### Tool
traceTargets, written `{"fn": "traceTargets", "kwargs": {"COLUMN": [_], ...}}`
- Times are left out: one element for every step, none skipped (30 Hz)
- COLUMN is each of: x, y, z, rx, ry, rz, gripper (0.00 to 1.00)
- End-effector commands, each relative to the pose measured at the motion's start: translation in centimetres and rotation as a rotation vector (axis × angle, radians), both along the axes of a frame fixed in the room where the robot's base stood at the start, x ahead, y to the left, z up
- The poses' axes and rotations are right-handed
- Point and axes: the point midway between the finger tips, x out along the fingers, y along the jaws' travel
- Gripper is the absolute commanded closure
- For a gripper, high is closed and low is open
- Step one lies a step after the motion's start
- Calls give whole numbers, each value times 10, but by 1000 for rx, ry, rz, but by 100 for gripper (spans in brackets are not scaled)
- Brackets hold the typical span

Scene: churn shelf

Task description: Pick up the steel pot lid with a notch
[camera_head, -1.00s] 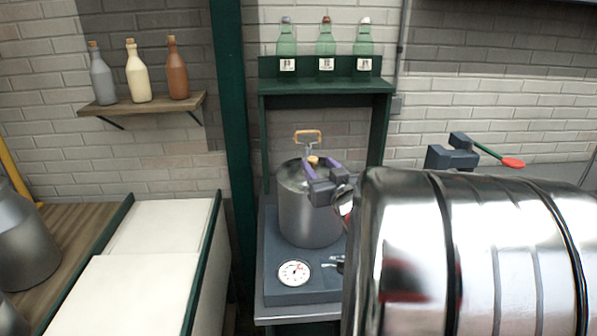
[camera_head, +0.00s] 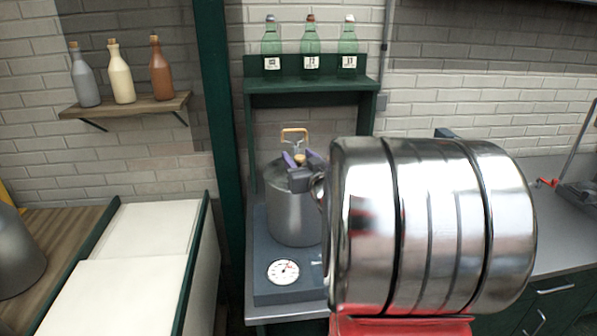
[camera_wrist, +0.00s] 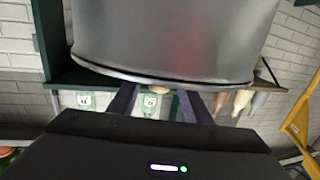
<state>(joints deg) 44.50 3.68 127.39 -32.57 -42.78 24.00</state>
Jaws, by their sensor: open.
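In the head view a steel pot (camera_head: 292,218) stands on a dark scale, and the steel lid (camera_head: 273,170) lies on top of it. The lid has a small wooden knob (camera_head: 299,158); I cannot make out a notch. My gripper (camera_head: 300,161) is over the lid, its two purple fingers apart, one on each side of the knob. In the wrist view the grey pot wall fills the top, and the fingers of my gripper (camera_wrist: 158,95) point towards its edge with the knob between them. I cannot tell whether the fingers touch the knob.
A large shiny steel drum (camera_head: 430,225) on a red base hides most of my arm. The scale (camera_head: 262,282) has a round dial. A green shelf (camera_head: 312,87) with three bottles rises behind the pot. A wire handle with a wooden grip (camera_head: 295,131) stands behind the knob.

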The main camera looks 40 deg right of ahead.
Motion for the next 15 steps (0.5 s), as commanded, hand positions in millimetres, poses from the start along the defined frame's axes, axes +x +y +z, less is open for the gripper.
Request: {"fn": "traceTargets", "kwargs": {"x": [0,0,0,0,0,0,0,0,0,0,0,0,0,0,0], "y": [0,0,0,0,0,0,0,0,0,0,0,0,0,0,0], "z": [0,0,0,0,0,0,0,0,0,0,0,0,0,0,0], "rx": [0,0,0,0,0,0,0,0,0,0,0,0,0,0,0], "ry": [0,0,0,0,0,0,0,0,0,0,0,0,0,0,0], "rz": [0,0,0,0,0,0,0,0,0,0,0,0,0,0,0], "gripper": [55,55,55,55,55,55,55,57,60,62,64,67,69,71,74]}}
